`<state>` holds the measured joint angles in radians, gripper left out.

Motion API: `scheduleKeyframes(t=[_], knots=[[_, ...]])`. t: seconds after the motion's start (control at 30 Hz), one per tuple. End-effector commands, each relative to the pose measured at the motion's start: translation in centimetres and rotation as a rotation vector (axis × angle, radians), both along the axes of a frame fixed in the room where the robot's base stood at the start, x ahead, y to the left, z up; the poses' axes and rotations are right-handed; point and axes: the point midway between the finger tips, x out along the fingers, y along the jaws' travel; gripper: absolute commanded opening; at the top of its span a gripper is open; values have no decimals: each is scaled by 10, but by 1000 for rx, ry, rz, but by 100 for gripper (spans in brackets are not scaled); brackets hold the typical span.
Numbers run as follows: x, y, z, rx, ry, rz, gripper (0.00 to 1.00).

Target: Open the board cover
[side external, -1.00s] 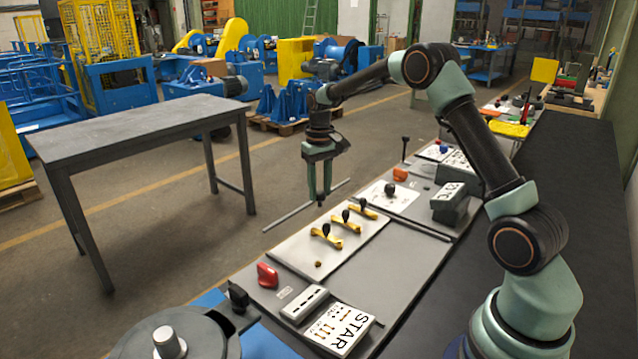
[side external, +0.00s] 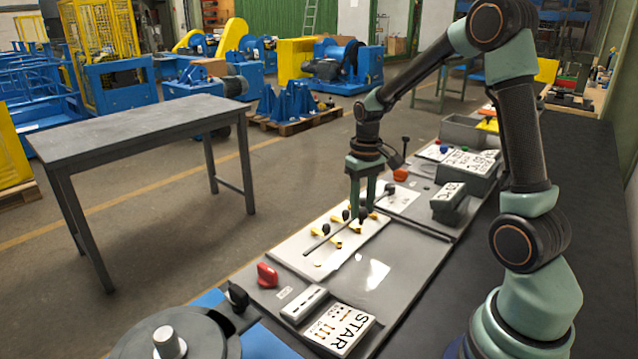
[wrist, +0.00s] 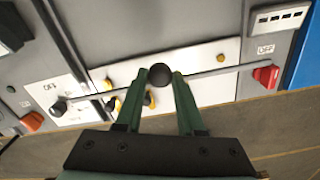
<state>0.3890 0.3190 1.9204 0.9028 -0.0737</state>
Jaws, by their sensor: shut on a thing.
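My gripper (side external: 361,212) is over the white board (side external: 296,257), pointing down. In the wrist view its fingertips (wrist: 160,74) are at the sides of a black round knob (wrist: 160,75). A long thin grey bar (wrist: 230,71) runs past the knob on both sides; it also shows in the side view (side external: 318,243), above the board. Yellow levers with black knobs (side external: 337,240) sit on the board, partly behind the bar and fingers. I cannot make out a distinct cover panel; a bright glare patch (side external: 376,273) shows on the near side of the board.
A grey box (side external: 449,202) and an orange knob (side external: 400,174) are to the right. A bare table (side external: 150,118) stands across the floor.

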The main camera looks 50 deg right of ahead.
Motion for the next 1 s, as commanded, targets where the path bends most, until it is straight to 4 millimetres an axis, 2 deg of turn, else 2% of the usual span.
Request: scheduleKeyframes(t=[0.1,0.3,0.73,0.77,0.8,0.83,1.0], knots=[[-16,0,2,-1,-4,-1,0],[-31,0,2,-1,-4,1,0],[-35,0,2,-1,-4,2,0],[-35,0,2,-1,-4,2,41],[-35,0,2,-1,-4,2,57],[-35,0,2,-1,-4,2,68],[-35,0,1,-1,-2,1,68]])
